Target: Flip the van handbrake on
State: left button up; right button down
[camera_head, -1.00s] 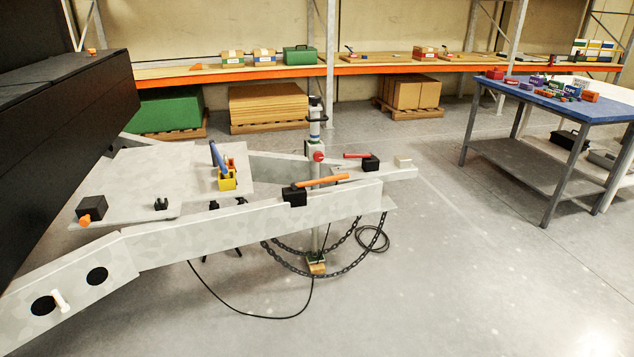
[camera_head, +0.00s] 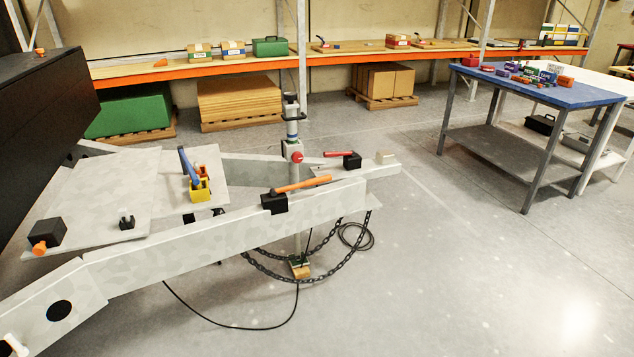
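The pale grey caravan chassis (camera_head: 200,243) runs from lower left to the middle of the head view. It carries several levers, and no label shows which one is the handbrake. A long orange handle (camera_head: 303,184) lies nearly level from a black block (camera_head: 273,203) on the near rail. A red handle (camera_head: 338,154) lies nearly level from another black block (camera_head: 353,161). A blue lever (camera_head: 187,164) leans up from a yellow block (camera_head: 200,190). An orange knob (camera_head: 39,247) sits on a black block (camera_head: 47,233) at the left. Neither gripper is in view.
A jockey-wheel post (camera_head: 293,130) with a red knob stands at the chassis. Chains (camera_head: 285,278) and a black cable (camera_head: 235,327) hang to the floor. A blue-topped table (camera_head: 530,91) stands at right, shelving (camera_head: 350,58) behind. Floor at lower right (camera_head: 450,270) is clear.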

aim_at(275, 192)
jog(key=i+j, duration=0.2)
jog(key=i, duration=0.2)
jog(key=i+j+z, duration=0.1)
jog(key=i, duration=0.35)
jog(key=i+j, duration=0.3)
jog(key=i+z, duration=0.05)
jog(key=i, duration=0.05)
